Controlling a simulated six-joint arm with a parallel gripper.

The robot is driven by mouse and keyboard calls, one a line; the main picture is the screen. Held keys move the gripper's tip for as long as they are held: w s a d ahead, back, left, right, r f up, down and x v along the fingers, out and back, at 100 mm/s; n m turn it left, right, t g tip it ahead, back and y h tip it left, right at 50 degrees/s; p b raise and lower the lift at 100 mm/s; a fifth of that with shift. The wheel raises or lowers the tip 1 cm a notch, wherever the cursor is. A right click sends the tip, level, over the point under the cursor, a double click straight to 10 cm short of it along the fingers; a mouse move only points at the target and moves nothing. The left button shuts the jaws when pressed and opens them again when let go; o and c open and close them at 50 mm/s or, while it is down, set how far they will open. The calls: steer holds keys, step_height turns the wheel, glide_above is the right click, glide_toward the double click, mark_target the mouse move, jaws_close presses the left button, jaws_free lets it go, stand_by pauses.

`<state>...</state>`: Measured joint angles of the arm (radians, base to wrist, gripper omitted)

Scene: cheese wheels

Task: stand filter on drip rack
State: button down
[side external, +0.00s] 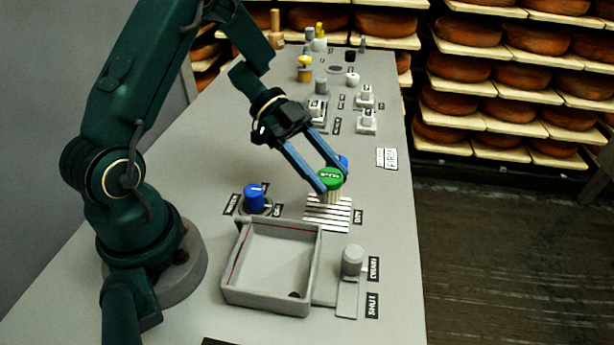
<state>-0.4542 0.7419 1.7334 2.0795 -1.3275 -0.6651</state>
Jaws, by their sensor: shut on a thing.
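The filter (331,180) has a green, lettered top and a short pale body below it. My gripper (331,182) is shut on it, with one long blue-grey finger on each side. The filter is upright or nearly so, over the back part of the drip rack (327,222), a small rack of white slats with dark gaps. I cannot tell whether the filter's base touches the slats. The front slats are bare.
A blue knob (255,197) stands left of the rack, and a grey basin (235,284) is in front. A grey tap or lever (352,262) is right of the basin. A bright blue part (343,162) shows behind the filter. Several small fittings stand farther back.

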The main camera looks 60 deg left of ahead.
steer(key=shift+f, duration=1.9)
steer(key=shift+c, duration=1.4)
jaws_free()
steer(key=shift+f, duration=0.1)
